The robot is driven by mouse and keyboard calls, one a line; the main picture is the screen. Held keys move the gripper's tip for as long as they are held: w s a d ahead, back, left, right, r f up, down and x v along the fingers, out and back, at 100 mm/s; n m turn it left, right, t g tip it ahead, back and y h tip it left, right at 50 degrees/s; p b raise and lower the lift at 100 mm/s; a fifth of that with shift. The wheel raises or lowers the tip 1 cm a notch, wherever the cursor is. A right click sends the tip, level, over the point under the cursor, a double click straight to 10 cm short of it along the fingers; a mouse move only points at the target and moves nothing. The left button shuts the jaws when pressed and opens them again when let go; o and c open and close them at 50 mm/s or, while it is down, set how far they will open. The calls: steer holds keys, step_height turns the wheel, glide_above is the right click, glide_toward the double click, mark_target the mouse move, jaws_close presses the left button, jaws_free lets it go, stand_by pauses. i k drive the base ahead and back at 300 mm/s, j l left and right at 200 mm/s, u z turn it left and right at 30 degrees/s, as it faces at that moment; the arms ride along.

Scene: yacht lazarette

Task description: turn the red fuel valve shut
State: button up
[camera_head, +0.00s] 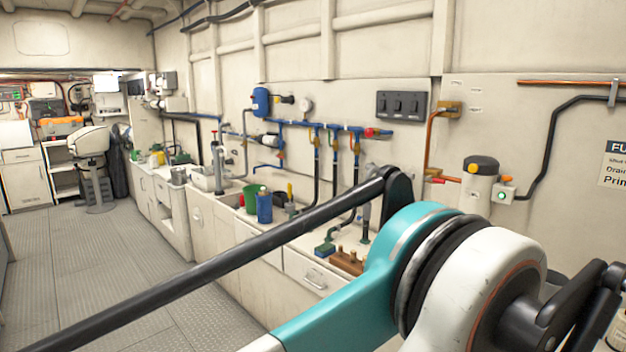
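A small red lever (445,179) sits on the copper fuel line (430,140) on the right wall, just left of a white cylindrical filter (478,190) with a dark top and yellow cap. It looks like the red fuel valve and lies roughly level. Black linkage of what looks like my gripper (585,315) shows at the lower right, below and right of the lever and apart from it in the picture. Its fingertips are cut off or hidden, so I cannot tell whether it is open.
A blue manifold (325,125) with another red fitting (377,132) runs along the wall. A counter (295,240) below holds a blue bottle (264,207), a green container (252,192) and a wooden block (347,262). My teal-and-white arm covers the foreground. The floor at left is clear.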

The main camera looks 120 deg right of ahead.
mark_target(429, 177)
steer(key=z, duration=4.6)
steer(key=i+z, duration=0.15)
steer(key=z, duration=0.2)
